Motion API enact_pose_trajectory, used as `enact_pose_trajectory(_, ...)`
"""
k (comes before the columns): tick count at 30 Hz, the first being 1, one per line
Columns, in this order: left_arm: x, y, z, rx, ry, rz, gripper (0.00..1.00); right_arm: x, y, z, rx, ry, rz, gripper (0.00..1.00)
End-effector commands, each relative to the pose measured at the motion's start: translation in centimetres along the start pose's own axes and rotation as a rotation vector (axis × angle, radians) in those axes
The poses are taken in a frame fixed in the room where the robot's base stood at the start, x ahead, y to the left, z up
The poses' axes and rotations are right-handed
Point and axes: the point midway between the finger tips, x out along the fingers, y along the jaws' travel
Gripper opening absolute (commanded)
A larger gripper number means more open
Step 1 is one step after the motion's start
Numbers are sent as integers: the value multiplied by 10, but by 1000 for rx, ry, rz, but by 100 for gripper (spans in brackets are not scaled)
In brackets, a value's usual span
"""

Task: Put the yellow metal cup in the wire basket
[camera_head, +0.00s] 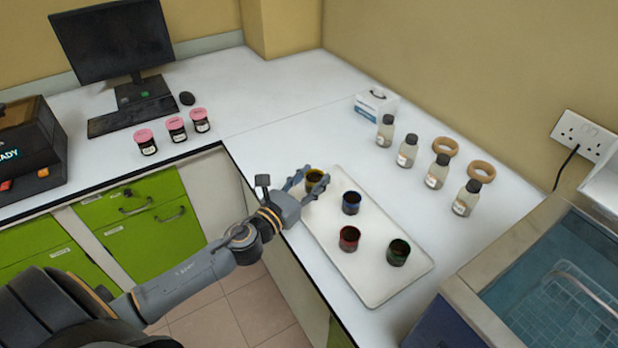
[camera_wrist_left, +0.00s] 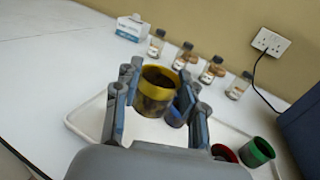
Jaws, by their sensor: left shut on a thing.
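The yellow metal cup (camera_head: 314,179) is at the far left end of a white tray (camera_head: 375,287) in the head view. My left gripper (camera_head: 308,184) is shut on it, with a finger on either side. In the left wrist view the yellow-rimmed cup (camera_wrist_left: 156,92) sits upright between the fingers of the left gripper (camera_wrist_left: 152,98). I cannot tell whether it still touches the tray. The wire basket (camera_head: 580,300) is in the blue sink at the lower right, partly cut off by the frame. My right gripper is not in view.
A blue cup (camera_head: 351,203), a red cup (camera_head: 349,238) and a green cup (camera_head: 398,252) stand on the tray. Several capped bottles (camera_head: 407,151) and two rings (camera_head: 481,171) are behind it. The sink's raised rim (camera_head: 500,249) lies between tray and basket.

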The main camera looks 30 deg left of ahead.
Motion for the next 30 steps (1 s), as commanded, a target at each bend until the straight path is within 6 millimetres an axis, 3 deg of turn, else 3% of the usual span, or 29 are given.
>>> enact_pose_trajectory(1, -7, -8, 16, 3, 0, -5, 10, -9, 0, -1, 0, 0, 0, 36)
enact_pose_trajectory(9, -46, -50, 33, -2, 1, -3, 10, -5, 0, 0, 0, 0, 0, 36)
enact_pose_trajectory(15, -62, -67, 43, -3, 1, -1, 10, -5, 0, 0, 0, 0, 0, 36)
enact_pose_trajectory(25, -74, -76, 44, -4, 3, 6, 10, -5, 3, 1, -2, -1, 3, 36)
enact_pose_trajectory(30, -101, -89, 34, -14, 5, 36, 10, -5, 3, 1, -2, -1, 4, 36)
